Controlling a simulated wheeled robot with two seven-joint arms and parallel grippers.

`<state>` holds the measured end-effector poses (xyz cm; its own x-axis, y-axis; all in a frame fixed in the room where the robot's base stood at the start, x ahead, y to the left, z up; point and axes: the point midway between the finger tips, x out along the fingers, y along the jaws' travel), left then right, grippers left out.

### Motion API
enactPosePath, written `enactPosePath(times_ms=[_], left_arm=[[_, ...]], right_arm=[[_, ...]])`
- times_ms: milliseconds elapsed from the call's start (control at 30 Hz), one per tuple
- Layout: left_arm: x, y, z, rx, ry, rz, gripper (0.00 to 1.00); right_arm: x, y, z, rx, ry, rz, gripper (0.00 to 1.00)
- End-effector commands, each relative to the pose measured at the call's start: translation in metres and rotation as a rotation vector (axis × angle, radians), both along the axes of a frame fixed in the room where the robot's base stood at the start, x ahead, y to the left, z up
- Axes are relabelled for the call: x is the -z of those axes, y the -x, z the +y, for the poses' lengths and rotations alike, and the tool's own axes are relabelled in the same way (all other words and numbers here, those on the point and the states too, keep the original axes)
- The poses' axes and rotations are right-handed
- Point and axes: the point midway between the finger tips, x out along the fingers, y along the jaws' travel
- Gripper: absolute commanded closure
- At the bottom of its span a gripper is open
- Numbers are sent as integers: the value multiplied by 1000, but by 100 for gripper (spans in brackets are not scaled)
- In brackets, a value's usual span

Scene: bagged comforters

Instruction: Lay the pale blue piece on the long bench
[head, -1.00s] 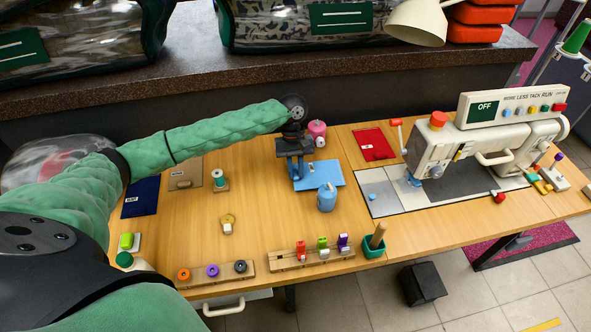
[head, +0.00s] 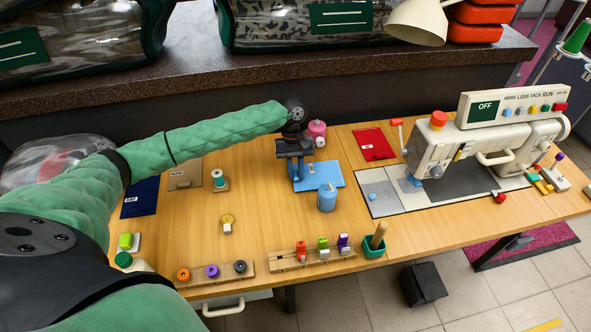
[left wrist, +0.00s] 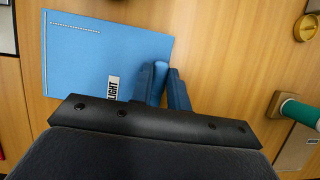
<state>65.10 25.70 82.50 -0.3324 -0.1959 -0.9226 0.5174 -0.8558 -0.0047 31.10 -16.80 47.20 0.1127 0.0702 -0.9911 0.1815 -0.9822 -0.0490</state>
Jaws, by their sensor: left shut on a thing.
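The pale blue piece (head: 322,175) lies flat on the wooden bench (head: 262,190), left of the sewing machine. In the left wrist view the piece (left wrist: 95,55) shows a line of white stitching and a white label ending in "LIGHT". My left gripper (head: 298,178) points down at the left edge of the piece. In the left wrist view its blue fingers (left wrist: 165,85) are close together at the piece's edge, shut on it. The exact pinch is partly hidden by the fingers. My right gripper is not in view.
The sewing machine (head: 480,145) is to the right. Bare wood lies left of the gripper.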

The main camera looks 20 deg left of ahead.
Motion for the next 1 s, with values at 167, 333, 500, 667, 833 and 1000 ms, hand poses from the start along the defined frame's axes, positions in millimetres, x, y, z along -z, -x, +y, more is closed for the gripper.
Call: enactPosePath(times_ms=[167,333,500,667,833,1000], left_arm=[[2,0,0,0,0,0,100],[4,0,0,0,0,0,100],[6,0,0,0,1,1,100],[8,0,0,1,1,1,100],[9,0,0,0,1,1,62],[9,0,0,0,0,0,58]], right_arm=[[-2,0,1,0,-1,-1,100],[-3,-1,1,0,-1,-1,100],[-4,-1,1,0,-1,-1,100],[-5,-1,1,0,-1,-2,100],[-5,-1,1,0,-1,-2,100],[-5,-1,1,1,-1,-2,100]])
